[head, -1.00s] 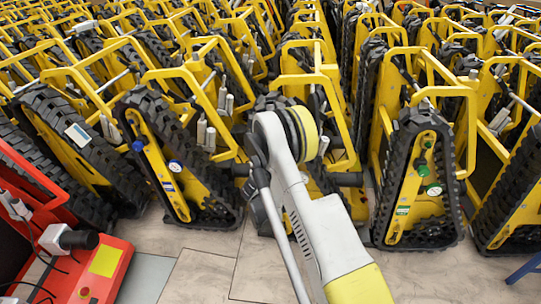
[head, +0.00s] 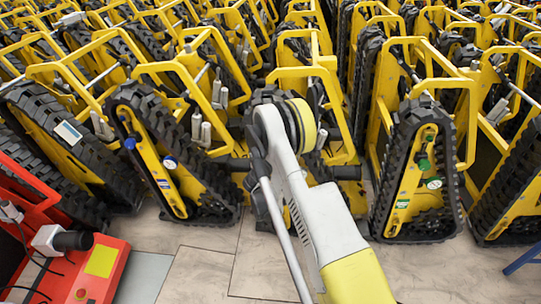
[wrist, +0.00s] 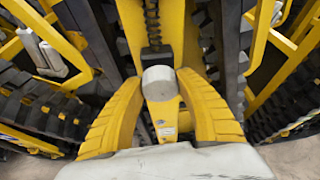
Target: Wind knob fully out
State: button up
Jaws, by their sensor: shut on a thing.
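A pale grey, rounded knob (wrist: 159,83) sits in the middle of the wrist view. A dark threaded screw (wrist: 153,25) runs up from it along a yellow carrier frame (wrist: 178,45). My gripper (wrist: 160,77) has its two ribbed yellow fingers on the left and right sides of the knob, shut on it. The knob's lower side and the exact finger contacts are hard to see. In the head view my own arm covers the gripper and the knob, at the middle carrier.
Tracked carriers with yellow frames stand in tight rows, including one on the left (head: 158,165) and one on the right (head: 412,180). A red unit (head: 100,262) with cables stands at the lower left. Open tiled floor (head: 205,268) lies in front.

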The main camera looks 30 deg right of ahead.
jog(key=n+g+h, duration=0.1)
jog(key=n+h, duration=0.1)
jog(key=n, duration=0.2)
jog(key=shift+w+h, duration=0.1)
jog(key=shift+h, duration=0.3)
jog(key=n+h, duration=0.1)
jog(key=n, duration=0.1)
jog(key=n+h, duration=0.1)
jog(key=n, duration=0.2)
jog(key=shift+h, duration=0.3)
dwell(0.4)
jog(key=o, duration=1.2)
